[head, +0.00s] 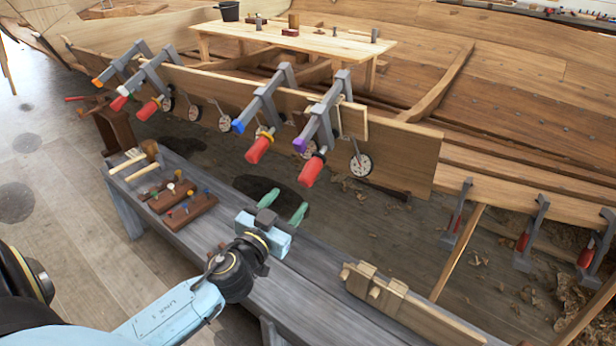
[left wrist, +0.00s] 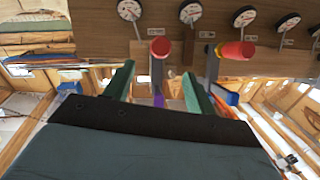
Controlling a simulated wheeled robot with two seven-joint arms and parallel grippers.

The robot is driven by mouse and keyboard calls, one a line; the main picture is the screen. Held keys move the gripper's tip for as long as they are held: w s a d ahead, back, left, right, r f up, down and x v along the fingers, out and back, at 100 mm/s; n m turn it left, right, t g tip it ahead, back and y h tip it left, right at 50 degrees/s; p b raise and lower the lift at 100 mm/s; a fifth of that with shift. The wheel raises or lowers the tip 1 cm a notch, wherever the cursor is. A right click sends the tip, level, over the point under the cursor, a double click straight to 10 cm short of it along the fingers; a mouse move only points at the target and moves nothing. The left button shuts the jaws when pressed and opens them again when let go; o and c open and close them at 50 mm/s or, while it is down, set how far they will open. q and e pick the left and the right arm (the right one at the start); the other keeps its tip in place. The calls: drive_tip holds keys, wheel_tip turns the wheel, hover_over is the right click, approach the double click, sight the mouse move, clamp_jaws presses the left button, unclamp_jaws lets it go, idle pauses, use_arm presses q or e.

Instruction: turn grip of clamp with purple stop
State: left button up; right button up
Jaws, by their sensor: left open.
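The clamp with the purple stop (head: 300,145) is the rightmost of the grey clamps along the upper plank. Its red grip (head: 312,170) hangs below and in front of the plank. In the left wrist view the red grip (left wrist: 160,47) and purple stop (left wrist: 158,98) lie in line with the gap between the fingers. My left gripper (head: 285,206) has green fingers spread apart and empty, below and left of the red grip, with a gap between them. It also shows in the left wrist view (left wrist: 159,72). My right gripper is out of view.
The blue-stop clamp (head: 239,126) with its red grip (head: 258,150) stands just left. Round dials (head: 361,165) hang along the plank (head: 410,160). Below is a grey bench (head: 290,300) with tool blocks (head: 190,210) and a wooden piece (head: 400,305).

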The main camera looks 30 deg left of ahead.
sight(303, 183)
use_arm(q)
drive_tip(key=w, duration=0.7)
drive_tip(key=w+a, duration=0.1)
drive_tip(key=w, duration=0.3)
drive_tip(key=shift+a, duration=0.1)
drive_tip(key=c, duration=1)
